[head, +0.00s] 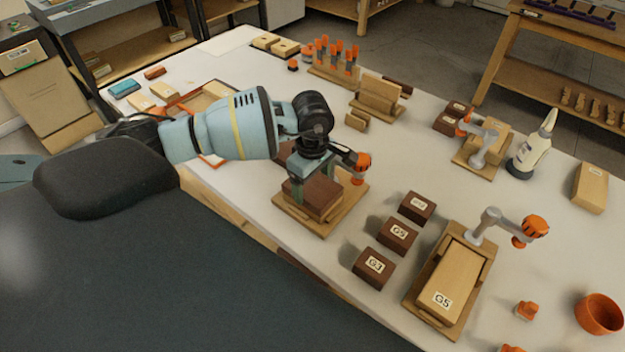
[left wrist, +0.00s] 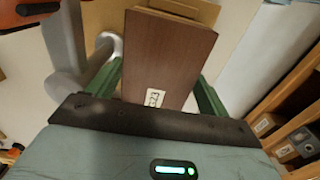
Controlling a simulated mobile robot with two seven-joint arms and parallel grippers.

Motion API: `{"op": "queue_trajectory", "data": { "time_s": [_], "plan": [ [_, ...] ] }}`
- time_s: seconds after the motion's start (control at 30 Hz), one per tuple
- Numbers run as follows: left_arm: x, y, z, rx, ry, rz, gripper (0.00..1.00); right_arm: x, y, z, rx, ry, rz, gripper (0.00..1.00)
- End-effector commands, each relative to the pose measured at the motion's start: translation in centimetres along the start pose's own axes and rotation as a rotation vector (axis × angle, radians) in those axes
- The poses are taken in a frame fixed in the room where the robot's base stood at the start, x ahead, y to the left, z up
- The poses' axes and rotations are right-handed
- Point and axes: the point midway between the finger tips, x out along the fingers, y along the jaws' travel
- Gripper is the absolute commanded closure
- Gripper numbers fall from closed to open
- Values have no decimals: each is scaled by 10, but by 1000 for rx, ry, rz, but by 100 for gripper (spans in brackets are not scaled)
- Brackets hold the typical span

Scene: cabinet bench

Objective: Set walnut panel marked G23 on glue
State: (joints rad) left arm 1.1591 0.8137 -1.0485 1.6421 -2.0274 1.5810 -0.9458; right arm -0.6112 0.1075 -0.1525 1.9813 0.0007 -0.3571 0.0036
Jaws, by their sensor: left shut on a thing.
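My left gripper (head: 318,185) is shut on a dark walnut panel (head: 308,200) over a wooden clamping base (head: 345,212). A paler wood piece shows at the panel's far end. Whether the panel touches what lies under it is hidden by the gripper. No glue is visible there. The base's clamp, with an orange knob (head: 362,164), stands just right of the gripper. My right gripper is not in view.
Several labelled walnut blocks (head: 397,235) stand right of the base. A second clamp base (head: 412,296) holds a pale G5 panel (head: 455,283). A glue bottle (head: 530,148), an orange bowl (head: 599,314) and a rack of orange-topped tools (head: 334,72) stand on the bench.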

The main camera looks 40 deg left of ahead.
Motion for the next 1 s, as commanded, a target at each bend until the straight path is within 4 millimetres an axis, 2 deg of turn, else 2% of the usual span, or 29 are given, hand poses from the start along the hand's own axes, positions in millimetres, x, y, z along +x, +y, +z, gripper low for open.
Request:
{"op": "queue_trajectory", "data": {
  "time_s": [0.2,0.23,0.4,0.77,0.8,0.87,1.0],
  "plan": [
    [-1,0,0,0,0,2,48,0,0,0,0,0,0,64],
    [-1,0,0,0,0,2,19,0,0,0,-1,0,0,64],
    [-1,0,0,0,0,2,0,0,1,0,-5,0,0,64],
    [-1,1,0,-1,0,4,0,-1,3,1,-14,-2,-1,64],
    [-1,1,0,-1,0,4,5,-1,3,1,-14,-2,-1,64],
    [-1,1,0,-1,0,4,0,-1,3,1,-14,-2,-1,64],
    [-1,1,0,-1,-1,5,0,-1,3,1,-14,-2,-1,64]
  ]
}}
